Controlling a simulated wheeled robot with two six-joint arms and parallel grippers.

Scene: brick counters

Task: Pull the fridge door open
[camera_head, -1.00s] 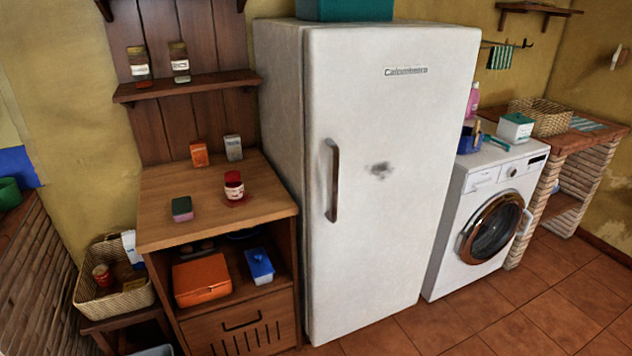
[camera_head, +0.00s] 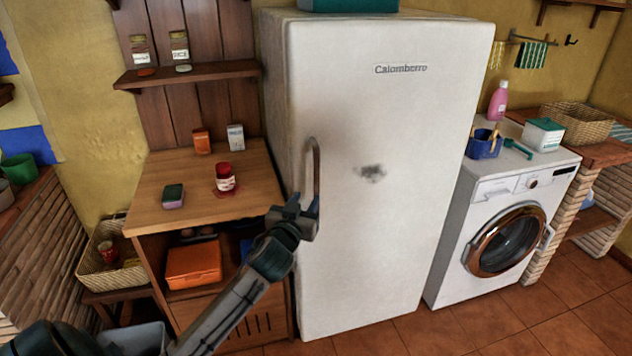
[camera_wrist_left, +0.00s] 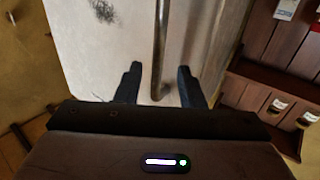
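The white fridge (camera_head: 390,230) stands in the middle of the head view, its door shut. Its upright bar handle (camera_head: 316,165) is on the left side of the door. My left gripper (camera_head: 308,205) is at the lower part of the handle. In the left wrist view the left gripper (camera_wrist_left: 159,70) is open, with one finger on each side of the handle (camera_wrist_left: 161,40). Gaps show between the bar and both fingers. The handle's lower end shows between the fingers. My right gripper is in neither view.
A wooden cabinet (camera_head: 165,214) with a red-lidded jar (camera_head: 225,178) stands left of the fridge, close to my left arm. A washing machine (camera_head: 480,260) stands to the right. The tiled floor (camera_head: 540,320) at the front right is clear.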

